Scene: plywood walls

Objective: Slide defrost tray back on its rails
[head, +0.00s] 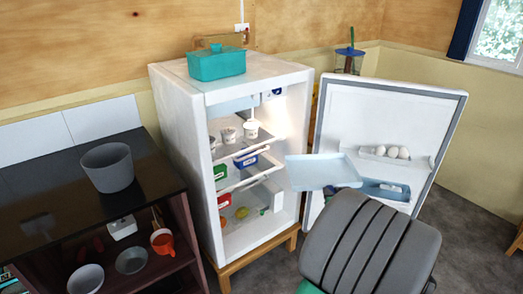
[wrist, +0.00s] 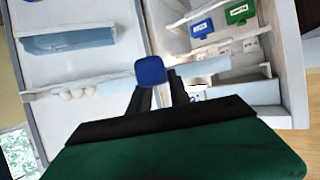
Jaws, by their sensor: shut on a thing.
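The pale blue defrost tray (head: 318,172) is held out in front of the open fridge (head: 178,125), between its opening and the door. It is outside the fridge and apart from its inner walls. In the wrist view the tray shows nearly edge-on as a pale strip (wrist: 205,68). My gripper (wrist: 158,88) is shut on the tray, with a dark finger on each side and a blue pad (wrist: 150,71) just beyond the fingertips. In the head view my arm hides the gripper. I cannot make out the tray's rails clearly.
The fridge door (head: 385,115) stands wide open at right, with eggs (head: 398,152) in its rack. Fridge shelves hold cups (head: 228,134), a blue box (head: 246,160) and a green box (head: 221,171). A teal container (head: 217,64) sits on top. A dark counter (head: 50,200) stands left.

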